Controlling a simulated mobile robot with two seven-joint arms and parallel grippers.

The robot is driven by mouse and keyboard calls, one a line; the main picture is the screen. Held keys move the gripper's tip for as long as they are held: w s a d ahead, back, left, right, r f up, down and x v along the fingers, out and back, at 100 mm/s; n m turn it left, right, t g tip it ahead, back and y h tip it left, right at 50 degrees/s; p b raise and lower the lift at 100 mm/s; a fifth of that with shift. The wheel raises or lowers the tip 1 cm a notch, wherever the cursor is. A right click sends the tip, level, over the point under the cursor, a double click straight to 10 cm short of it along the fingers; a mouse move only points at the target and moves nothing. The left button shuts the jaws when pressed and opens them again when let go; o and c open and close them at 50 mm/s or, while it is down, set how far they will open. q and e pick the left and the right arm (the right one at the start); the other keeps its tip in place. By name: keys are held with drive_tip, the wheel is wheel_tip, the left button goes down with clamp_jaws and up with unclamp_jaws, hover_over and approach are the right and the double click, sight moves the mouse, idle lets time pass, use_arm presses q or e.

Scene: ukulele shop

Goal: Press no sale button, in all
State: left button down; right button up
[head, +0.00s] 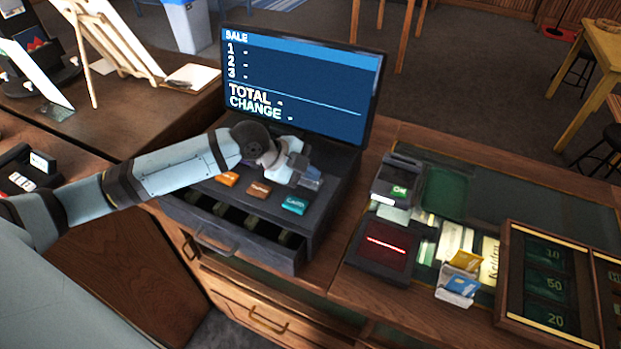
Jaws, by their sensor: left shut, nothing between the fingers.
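The cash register (318,215) stands on the wooden counter, with its screen (300,85) lit and showing SALE, TOTAL and CHANGE. Its drawer (235,232) stands open at the front and shows dark compartments. On top are an orange button (228,179), a brown button (258,189) and a teal button (294,206). My left arm comes in from the left, over the register. My left gripper (305,178) is shut and empty, just behind the teal button and in front of the screen. I cannot make out a button marked no sale; part of the panel is hidden by my arm and gripper.
Right of the register are a card terminal (398,182) with a green key, a scanner with a red line (385,248), a card holder (460,280) and a bill tray (508,290) marked 10, 50 and 20. An easel (105,35) stands at the back left.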

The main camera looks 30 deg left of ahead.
sight(310, 182)
idle(0.3)
use_arm(q)
drive_tip(key=shift+r+p, duration=0.85)
wheel_tip(310, 182, up, 3)
drive_tip(key=shift+f+p, duration=0.1)
drive_tip(key=shift+p, duration=1.05)
drive_tip(key=shift+r+p, duration=0.5)
drive_tip(key=shift+r, duration=0.65)
